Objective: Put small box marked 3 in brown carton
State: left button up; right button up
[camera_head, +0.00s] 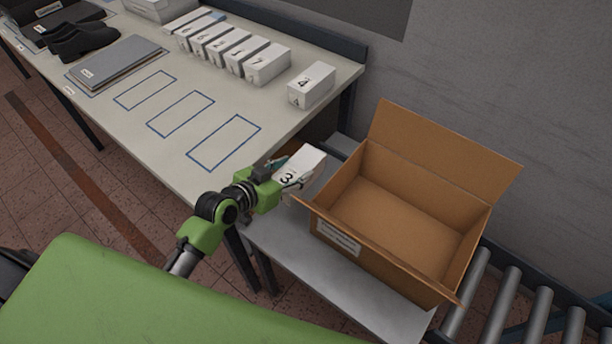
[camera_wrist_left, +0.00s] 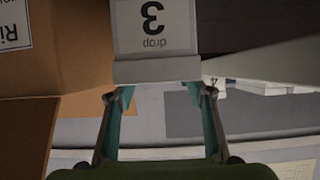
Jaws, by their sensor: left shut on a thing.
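The small white box marked 3 (camera_head: 302,165) is held in my left gripper (camera_head: 288,178), just left of the brown carton. In the left wrist view the box (camera_wrist_left: 155,28) shows its label upside down, and the left gripper (camera_wrist_left: 158,92) has both fingers at its near edge. The brown carton (camera_head: 335,240) stands open on the grey surface, its flaps spread outward and its inside empty as far as I can see. In the left wrist view part of the carton (camera_wrist_left: 80,60) is close beside the box. My right gripper is not in view.
The table (camera_head: 120,130) holds a row of white numbered boxes (camera_head: 232,52), a separate box marked 4 (camera_head: 311,85), a grey folder (camera_head: 117,61) and black shoe lasts (camera_head: 82,40). Blue outlined spaces on it are bare. A roller conveyor (camera_head: 502,300) lies right of the carton. A wall stands behind.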

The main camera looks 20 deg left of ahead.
aim_at(303, 171)
pick_arm(q)
jog(key=w+f, duration=0.2)
jog(key=w+d+f, duration=0.1)
jog(key=w+f, duration=0.1)
jog(key=f, duration=0.1)
jog(key=shift+w+f+b, duration=0.2)
jog(key=shift+w+b, duration=0.1)
jog(key=f, duration=0.3)
jog(key=shift+w+d, duration=0.1)
jog(key=shift+w, duration=0.15)
jog(key=shift+f, duration=0.3)
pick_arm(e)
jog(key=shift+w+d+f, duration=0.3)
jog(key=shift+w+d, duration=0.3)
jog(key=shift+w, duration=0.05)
pick_arm(q)
jog(key=shift+f, duration=0.15)
jog(key=o, duration=1.2)
jog(key=shift+o, duration=0.2)
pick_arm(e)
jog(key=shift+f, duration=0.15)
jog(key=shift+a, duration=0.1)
